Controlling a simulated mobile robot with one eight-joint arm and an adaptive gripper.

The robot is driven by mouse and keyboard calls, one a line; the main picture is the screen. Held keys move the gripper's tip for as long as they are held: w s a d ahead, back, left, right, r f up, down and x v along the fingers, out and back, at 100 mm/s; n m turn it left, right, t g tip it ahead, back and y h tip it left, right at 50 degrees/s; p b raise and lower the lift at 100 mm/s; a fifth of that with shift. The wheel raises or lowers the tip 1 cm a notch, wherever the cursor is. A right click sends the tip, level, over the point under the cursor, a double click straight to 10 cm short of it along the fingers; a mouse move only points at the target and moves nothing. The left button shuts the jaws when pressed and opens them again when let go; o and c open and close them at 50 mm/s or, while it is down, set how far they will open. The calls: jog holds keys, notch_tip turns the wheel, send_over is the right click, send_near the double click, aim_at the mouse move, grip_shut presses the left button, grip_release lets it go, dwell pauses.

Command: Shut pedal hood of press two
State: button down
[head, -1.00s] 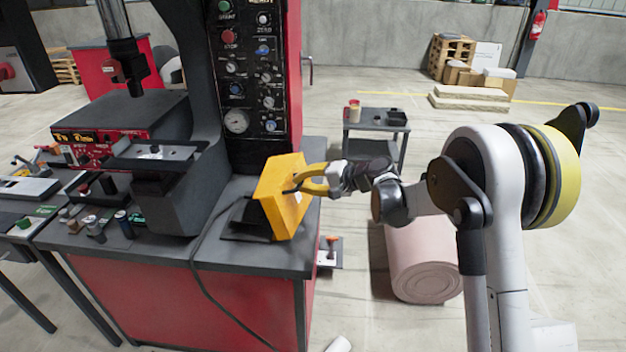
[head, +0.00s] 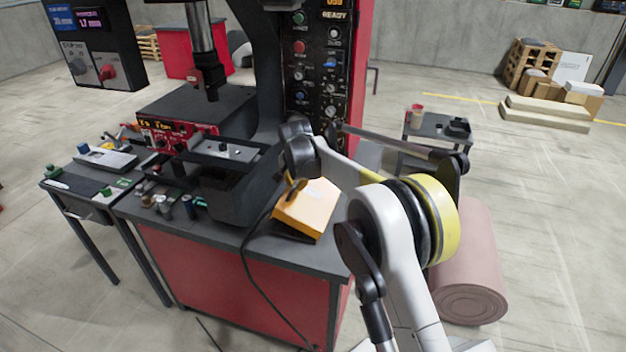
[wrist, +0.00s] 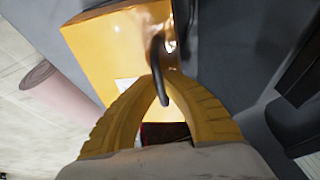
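The orange pedal hood (head: 308,206) sits at the front right corner of the press bench, over a dark base plate. Its broad face lies nearly flat; I cannot tell whether its rim meets the base. In the wrist view the hood (wrist: 100,45) fills the upper middle, with a dark curved handle (wrist: 158,60) standing out from it. My gripper (head: 294,188) is at the hood's far left side, partly hidden by my arm. In the wrist view the yellow fingers of my gripper (wrist: 156,78) come together at the tips around the handle.
The press column and control panel (head: 318,75) stand just behind the hood. A black cable (head: 246,265) hangs over the bench front. Small parts (head: 165,203) lie on the bench at left. A pink roll (head: 470,270) and a small cart (head: 437,127) stand at right on the floor.

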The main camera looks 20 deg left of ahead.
jog(key=shift+n+y, duration=0.3)
jog(key=shift+n, duration=0.3)
jog(key=shift+w+a+f+b, duration=0.1)
jog(key=shift+a+f+b, duration=0.15)
jog(key=shift+a+f, duration=1.1)
jog(key=shift+w+a+f+b, duration=0.1)
jog(key=shift+a+f+b, duration=0.1)
jog(key=shift+a+f, duration=1.05)
jog(key=shift+s+a+r, duration=0.1)
jog(key=shift+a+r, duration=0.15)
jog(key=c, duration=1.5)
grip_release()
jog(key=shift+a, duration=0.1)
jog(key=v, duration=1.2)
